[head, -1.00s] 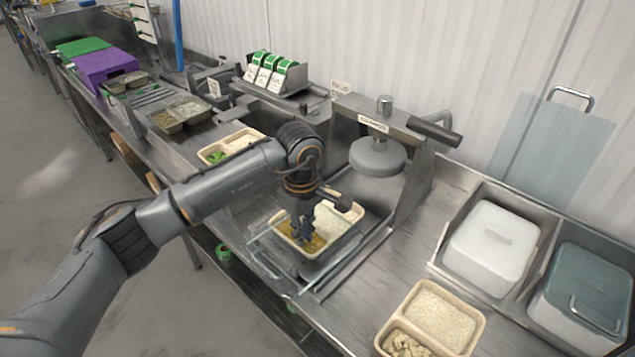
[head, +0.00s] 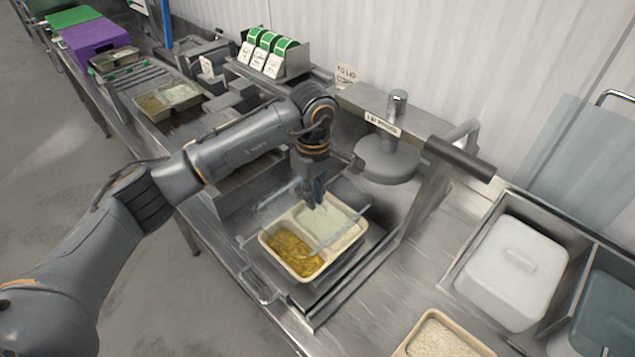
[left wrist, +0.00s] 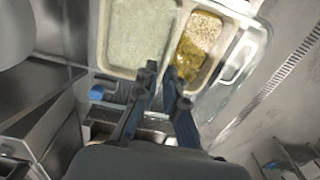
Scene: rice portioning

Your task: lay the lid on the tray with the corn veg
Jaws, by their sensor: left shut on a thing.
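The two-part tray (head: 303,280) sits in the lid press. Its front-left compartment holds yellow corn veg (head: 290,254) and the other holds white rice (head: 338,222). My left gripper (head: 314,202) is shut on a clear lid (head: 281,208), held over the back part of the tray. The lid is see-through, so whether it touches the rim I cannot tell. In the left wrist view, the fingers (left wrist: 161,82) are close together at the tray's edge, with rice (left wrist: 142,30) and corn veg (left wrist: 196,45) beyond. My right gripper is not in view.
The press head (head: 386,160) with its lever hangs just right of and behind the tray. Label rolls (head: 268,52) stand behind. A filled tray (head: 168,100) lies further left.

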